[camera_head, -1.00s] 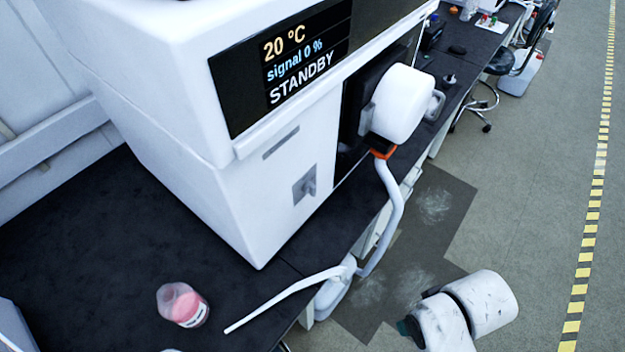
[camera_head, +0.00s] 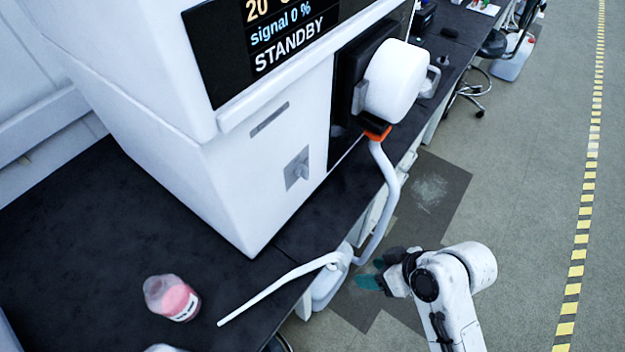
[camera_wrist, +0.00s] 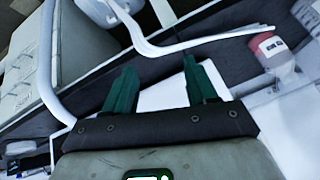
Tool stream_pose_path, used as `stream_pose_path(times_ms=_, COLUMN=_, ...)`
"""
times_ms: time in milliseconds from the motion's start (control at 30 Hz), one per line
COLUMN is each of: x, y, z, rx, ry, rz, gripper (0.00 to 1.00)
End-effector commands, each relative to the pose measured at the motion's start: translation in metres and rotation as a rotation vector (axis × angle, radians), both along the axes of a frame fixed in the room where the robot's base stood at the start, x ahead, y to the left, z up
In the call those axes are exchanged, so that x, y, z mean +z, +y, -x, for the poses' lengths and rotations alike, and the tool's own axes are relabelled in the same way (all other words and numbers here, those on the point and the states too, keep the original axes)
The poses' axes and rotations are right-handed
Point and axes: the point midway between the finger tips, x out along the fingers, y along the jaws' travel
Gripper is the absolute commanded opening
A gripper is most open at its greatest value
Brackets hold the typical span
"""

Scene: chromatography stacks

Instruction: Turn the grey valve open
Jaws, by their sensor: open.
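The grey valve (camera_head: 297,168) is a small grey plate with a short lever on the lower face of the white instrument (camera_head: 215,190), in the head view. I cannot make it out in the wrist view. My gripper (camera_head: 372,273) has teal fingers and is out past the bench edge, below and to the right of the valve and well apart from it. In the wrist view my gripper (camera_wrist: 160,82) is open, with its two fingers spread and nothing between them.
The instrument's screen (camera_head: 295,45) reads STANDBY and signal 0 %. A white hose (camera_head: 385,190) hangs from an orange collar (camera_head: 378,133) under a white drum (camera_head: 396,82) and runs across the bench edge.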

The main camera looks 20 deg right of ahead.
Motion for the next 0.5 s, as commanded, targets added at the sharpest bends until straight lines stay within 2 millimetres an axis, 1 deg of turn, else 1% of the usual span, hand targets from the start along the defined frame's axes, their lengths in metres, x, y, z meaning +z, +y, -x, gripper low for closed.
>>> stream_pose_path(times_ms=33, x=-0.009, y=0.004, z=-0.021, rx=0.032, ry=-0.105, rz=-0.048, gripper=0.52)
stream_pose_path(times_ms=67, x=-0.007, y=0.007, z=-0.033, rx=0.053, ry=-0.173, rz=-0.075, gripper=0.49)
stream_pose_path(times_ms=100, x=-0.003, y=0.011, z=-0.049, rx=0.079, ry=-0.265, rz=-0.11, gripper=0.45)
stream_pose_path(times_ms=167, x=0.006, y=0.013, z=-0.071, rx=0.104, ry=-0.407, rz=-0.151, gripper=0.39)
stream_pose_path(times_ms=200, x=0.013, y=0.013, z=-0.085, rx=0.112, ry=-0.501, rz=-0.173, gripper=0.38)
stream_pose_path(times_ms=300, x=0.033, y=0.007, z=-0.112, rx=0.112, ry=-0.711, rz=-0.207, gripper=0.38)
stream_pose_path(times_ms=333, x=0.039, y=0.004, z=-0.118, rx=0.107, ry=-0.765, rz=-0.212, gripper=0.38)
stream_pose_path(times_ms=400, x=0.052, y=-0.003, z=-0.129, rx=0.093, ry=-0.869, rz=-0.221, gripper=0.38)
stream_pose_path(times_ms=500, x=0.066, y=-0.011, z=-0.138, rx=0.074, ry=-0.969, rz=-0.222, gripper=0.38)
